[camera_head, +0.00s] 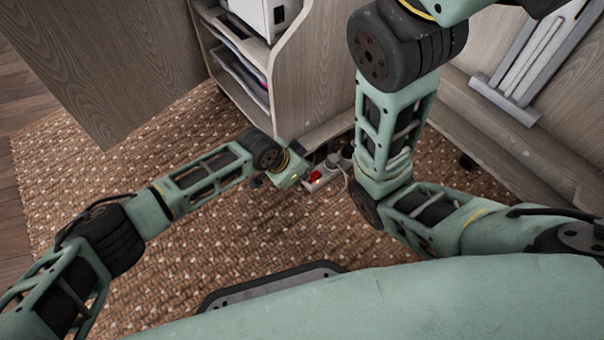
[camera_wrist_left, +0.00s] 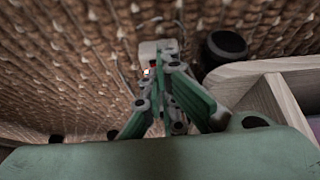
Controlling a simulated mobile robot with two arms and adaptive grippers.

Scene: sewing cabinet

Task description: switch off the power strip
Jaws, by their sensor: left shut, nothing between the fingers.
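A white power strip (camera_head: 325,177) lies on the woven rug beside the foot of the cabinet, with a red switch (camera_head: 315,176) at its near left end. My left gripper (camera_head: 303,179) reaches down right beside the switch end; its fingertips are small and partly hidden in the head view. In the left wrist view the fingers (camera_wrist_left: 172,68) are together and empty, in front of the strip (camera_wrist_left: 149,50). The red switch (camera_wrist_left: 146,72) shows just left of the fingertips. I cannot tell whether they touch it. My right gripper is out of view; its arm rises past the top edge.
The wooden cabinet (camera_head: 318,62) stands directly behind the strip, with open shelves and a white machine (camera_head: 262,15). A dark round caster (camera_wrist_left: 222,47) is close to the right of the fingers. A cable (camera_head: 345,180) runs by the strip. The rug (camera_head: 225,225) on the left is free.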

